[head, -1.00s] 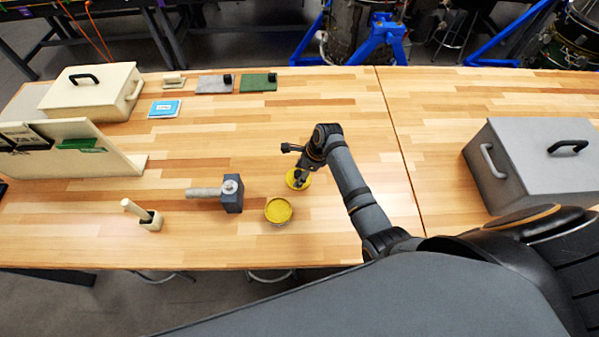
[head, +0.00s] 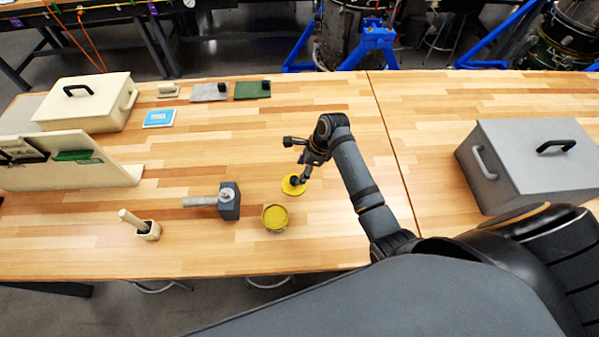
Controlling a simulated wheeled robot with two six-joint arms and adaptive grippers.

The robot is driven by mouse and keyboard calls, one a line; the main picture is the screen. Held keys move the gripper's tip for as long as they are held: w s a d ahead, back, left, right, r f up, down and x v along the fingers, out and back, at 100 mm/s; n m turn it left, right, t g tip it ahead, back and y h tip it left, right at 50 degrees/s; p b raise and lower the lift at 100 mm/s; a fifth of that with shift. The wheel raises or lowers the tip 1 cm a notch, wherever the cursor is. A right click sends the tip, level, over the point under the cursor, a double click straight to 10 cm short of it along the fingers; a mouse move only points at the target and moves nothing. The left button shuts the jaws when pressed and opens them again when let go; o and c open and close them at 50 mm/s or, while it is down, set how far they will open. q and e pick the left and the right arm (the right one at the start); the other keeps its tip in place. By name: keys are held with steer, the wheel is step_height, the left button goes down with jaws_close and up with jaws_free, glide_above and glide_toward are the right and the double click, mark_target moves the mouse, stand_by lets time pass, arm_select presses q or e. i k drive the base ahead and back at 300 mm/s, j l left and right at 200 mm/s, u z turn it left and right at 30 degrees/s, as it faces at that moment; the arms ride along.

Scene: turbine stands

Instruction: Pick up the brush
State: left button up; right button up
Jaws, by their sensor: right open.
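No object is clearly recognizable as a brush. My right gripper (head: 297,163) is open and empty, just above a flat yellow lid (head: 292,187) on the table. It is well to the right of the stick and cup. My left gripper is out of view.
An open yellow tin (head: 275,217) and a grey mallet-like tool (head: 229,201) lie between my right gripper and the cup. A cream box (head: 88,101) and an upright board (head: 105,165) stand left. A grey box (head: 530,165) stands right. The table's middle is fairly clear.

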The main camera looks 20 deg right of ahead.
mark_target(125, 215)
steer(key=k, duration=1.5)
